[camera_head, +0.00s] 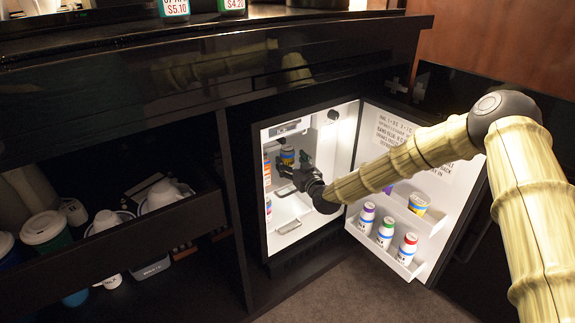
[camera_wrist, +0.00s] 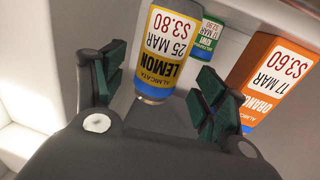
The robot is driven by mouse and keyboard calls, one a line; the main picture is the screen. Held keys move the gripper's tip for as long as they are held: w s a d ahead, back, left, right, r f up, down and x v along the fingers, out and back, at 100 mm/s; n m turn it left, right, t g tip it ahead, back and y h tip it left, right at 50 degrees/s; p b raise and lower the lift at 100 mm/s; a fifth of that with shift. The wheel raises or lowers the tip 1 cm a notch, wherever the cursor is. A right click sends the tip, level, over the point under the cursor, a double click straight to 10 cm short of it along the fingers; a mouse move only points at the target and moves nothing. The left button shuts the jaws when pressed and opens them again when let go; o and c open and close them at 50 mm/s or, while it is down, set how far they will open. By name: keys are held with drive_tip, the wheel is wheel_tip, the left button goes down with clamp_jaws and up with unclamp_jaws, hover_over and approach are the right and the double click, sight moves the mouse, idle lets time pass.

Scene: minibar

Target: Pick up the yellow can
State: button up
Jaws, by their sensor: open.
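A yellow lemon can (camera_wrist: 168,45), labelled LEMON with a date and price, appears upside down in the wrist view, between and just beyond my gripper's fingers. My gripper (camera_wrist: 160,88) is open, with a dark green pad on each side of the can; I cannot tell whether either pad touches it. In the head view, my gripper (camera_head: 292,173) is inside the lit fridge, at a small can with yellow and blue (camera_head: 287,153) that it partly hides. Another yellow-topped container (camera_head: 418,203) stands on the door shelf.
An orange carton (camera_wrist: 268,80) stands right of the lemon can, and a green kiwi container (camera_wrist: 209,40) stands behind. The open fridge door (camera_head: 405,262) holds several small bottles. An open drawer (camera_head: 150,235) with cups is at left.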

sight(291, 160)
drive_tip(key=shift+b+x, duration=0.9)
drive_tip(key=shift+x, duration=0.9)
drive_tip(key=shift+r, duration=0.1)
drive_tip(key=shift+c, duration=0.5)
drive_tip(key=c, duration=1.3)
drive_tip(key=shift+r, duration=0.1)
